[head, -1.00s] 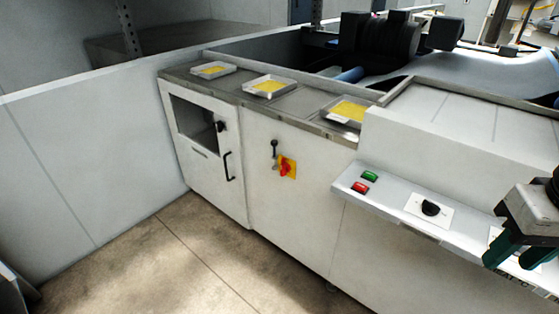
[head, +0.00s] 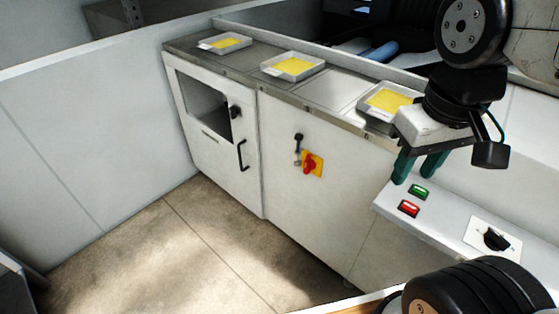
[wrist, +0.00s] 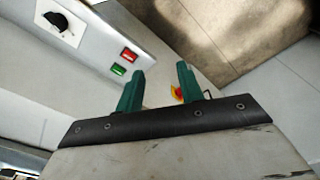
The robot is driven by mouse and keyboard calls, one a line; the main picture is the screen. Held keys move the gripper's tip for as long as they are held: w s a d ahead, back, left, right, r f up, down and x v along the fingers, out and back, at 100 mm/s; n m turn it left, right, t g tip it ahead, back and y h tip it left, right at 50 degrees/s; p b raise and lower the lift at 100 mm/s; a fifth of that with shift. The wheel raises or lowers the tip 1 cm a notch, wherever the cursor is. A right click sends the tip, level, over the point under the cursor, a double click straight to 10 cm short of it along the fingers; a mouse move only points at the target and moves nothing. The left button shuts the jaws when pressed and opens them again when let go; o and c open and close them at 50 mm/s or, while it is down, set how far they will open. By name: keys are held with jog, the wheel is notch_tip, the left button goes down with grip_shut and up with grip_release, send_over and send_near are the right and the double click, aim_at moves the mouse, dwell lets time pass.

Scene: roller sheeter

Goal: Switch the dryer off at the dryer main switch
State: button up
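The main switch (head: 310,165) is a red rotary knob on a yellow plate, on the white cabinet front (head: 320,210). In the wrist view the switch (wrist: 177,93) shows small and far off, partly hidden beside the right finger. My gripper (head: 415,174) has two green fingers, apart and empty, above the control ledge, to the right of the switch and well away from it. In the wrist view my gripper (wrist: 161,70) also shows its fingers spread with nothing between them.
A small black-knobbed lever (head: 298,145) sits just left of the switch. The ledge (head: 440,222) carries green (head: 418,192) and red (head: 409,208) buttons and a black dial (head: 495,240). Trays (head: 293,67) with yellow contents stand on top. The floor (head: 190,250) ahead is clear.

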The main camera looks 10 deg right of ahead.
jog(key=w+d+f+n+g+h, duration=0.1)
jog(key=w+f+n+h, duration=0.45)
jog(key=w, duration=0.55)
jog(key=w+d+f+n+g+h, duration=0.15)
jog(key=w+f+n+h, duration=0.45)
jog(key=w, duration=0.6)
jog(key=w+a+f+n+t+h, duration=0.4)
jog(key=w+a+f+n+t, duration=0.3)
jog(key=f, duration=0.5)
jog(key=n+t+y, duration=0.2)
jog(key=n+t, duration=0.3)
jog(key=n, duration=0.2)
send_near(306, 165)
jog(key=shift+h, duration=0.25)
jog(key=x, duration=0.8)
jog(key=shift+w+d+f, duration=0.15)
jog(key=shift+w+f, duration=0.15)
grip_shut()
